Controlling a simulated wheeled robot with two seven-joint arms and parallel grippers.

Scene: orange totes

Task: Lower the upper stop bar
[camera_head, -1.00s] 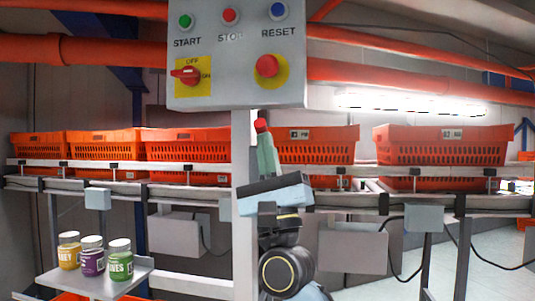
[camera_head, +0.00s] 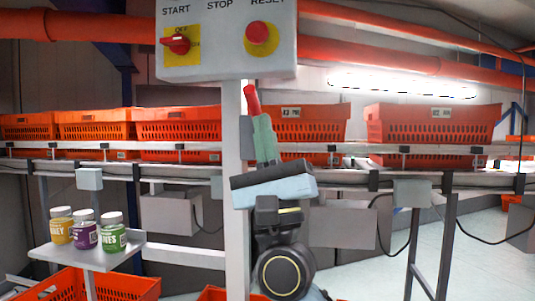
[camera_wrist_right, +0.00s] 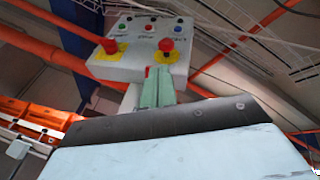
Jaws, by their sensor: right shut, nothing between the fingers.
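A long pale rail (camera_head: 350,150) runs across the front of the orange totes, above a lower conveyor beam (camera_head: 345,182). I cannot tell for sure whether this rail is the upper stop bar. My right gripper (camera_head: 250,95) points upward, with green fingers and red tips, shut and empty. It appears in front of the grey post, just below the control panel in the picture. In the wrist view its green fingers (camera_wrist_right: 157,88) rise towards the panel. No contact with the rail shows. My left gripper is not in view.
A control panel (camera_head: 225,62) with a red switch and red button tops the grey post (camera_head: 233,230). Orange totes (camera_head: 432,128) stand along the conveyor. Several jars (camera_head: 86,236) sit on a small shelf (camera_head: 75,255) at left, above an orange tote (camera_head: 110,284).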

